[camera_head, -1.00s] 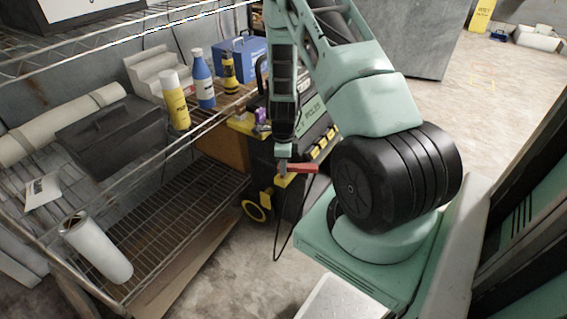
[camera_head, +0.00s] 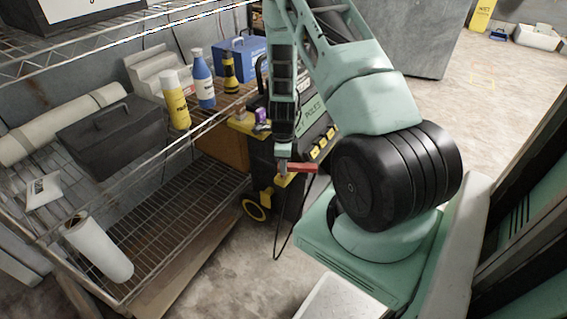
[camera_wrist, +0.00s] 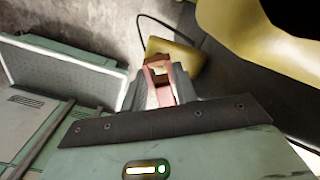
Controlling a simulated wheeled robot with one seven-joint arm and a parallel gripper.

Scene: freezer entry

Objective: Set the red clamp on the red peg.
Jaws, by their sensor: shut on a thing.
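The red clamp (camera_head: 304,168) is held level at the lower end of my arm, pointing right. My gripper (camera_head: 283,166) is shut on it, in front of the black and yellow cart. In the wrist view the clamp (camera_wrist: 166,97) sits between the fingertips of my gripper (camera_wrist: 160,92), its open-framed end pointing away from the wrist. A thin black cable (camera_head: 276,240) hangs in a loop below the clamp. I cannot make out a red peg in either view.
The black cart (camera_head: 262,160) with yellow wheels (camera_head: 256,206) stands behind the clamp. Open floor (camera_head: 490,110) lies at the upper right.

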